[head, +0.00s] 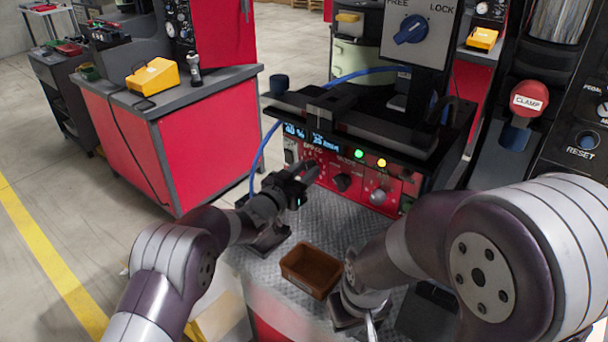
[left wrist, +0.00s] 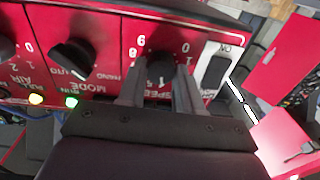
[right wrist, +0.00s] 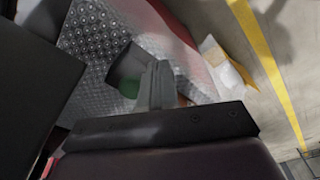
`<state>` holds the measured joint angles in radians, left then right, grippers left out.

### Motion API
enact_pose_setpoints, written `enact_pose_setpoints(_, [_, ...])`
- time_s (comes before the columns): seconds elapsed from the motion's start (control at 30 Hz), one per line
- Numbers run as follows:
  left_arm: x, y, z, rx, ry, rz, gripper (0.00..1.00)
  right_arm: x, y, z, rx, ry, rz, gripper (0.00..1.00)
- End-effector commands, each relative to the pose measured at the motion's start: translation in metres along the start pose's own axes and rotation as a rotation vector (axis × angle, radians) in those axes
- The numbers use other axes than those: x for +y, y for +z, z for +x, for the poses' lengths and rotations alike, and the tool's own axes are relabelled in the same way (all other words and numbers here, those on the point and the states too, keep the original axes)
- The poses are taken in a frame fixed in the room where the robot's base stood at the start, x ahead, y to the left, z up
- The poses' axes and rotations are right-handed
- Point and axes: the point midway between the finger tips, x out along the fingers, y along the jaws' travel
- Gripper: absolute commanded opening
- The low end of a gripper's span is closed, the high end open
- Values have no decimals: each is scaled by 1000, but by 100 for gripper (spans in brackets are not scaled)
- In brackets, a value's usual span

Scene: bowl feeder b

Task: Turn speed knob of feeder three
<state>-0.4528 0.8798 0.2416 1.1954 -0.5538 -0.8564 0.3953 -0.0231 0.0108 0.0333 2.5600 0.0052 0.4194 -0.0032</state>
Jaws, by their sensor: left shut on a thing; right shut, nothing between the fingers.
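The red feeder panel (head: 322,180) stands ahead, with a lit display (head: 294,131) at its upper left. In the left wrist view the black speed knob (left wrist: 161,66) sits on the red panel (left wrist: 113,62) above a SPEED label that shows upside down. My left gripper (left wrist: 158,82) is shut on this knob, a finger on each side. In the head view my left gripper (head: 300,178) is at the panel's left part and hides the knob. My right gripper (right wrist: 155,80) is shut and empty, low over the metal plate; its fingertips are unclear in the head view. No feeder number is readable.
A mode knob (left wrist: 70,60) and a black switch (left wrist: 215,70) flank the speed knob. Green (head: 359,154) and yellow (head: 381,162) lamps are lit. A brown bin (head: 304,283) stands on the patterned metal plate (head: 328,232). A blue hose (head: 262,150) runs past the panel's left side.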

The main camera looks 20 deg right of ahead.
Motion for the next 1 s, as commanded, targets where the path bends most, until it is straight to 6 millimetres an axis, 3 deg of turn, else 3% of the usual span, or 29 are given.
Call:
enact_pose_setpoints(0.23, [0,0,0,-2,0,0,4,0,0,0,0,0,0,0])
enact_pose_setpoints(0.27, [0,0,0,-2,0,-1,37,0,0,0,0,0,0,0])
enact_pose_setpoints(0.33, [0,0,0,-1,0,-1,60,0,0,0,0,0,0,0])
enact_pose_setpoints(0.73, [0,0,-9,-2,-1,-2,60,0,0,1,0,0,0,0])
enact_pose_setpoints(0.87, [-1,0,-35,-2,-3,-2,60,0,0,4,0,0,0,0])
enact_pose_setpoints(1.0, [-1,1,-75,-2,-2,-2,60,0,1,7,0,0,0,0])
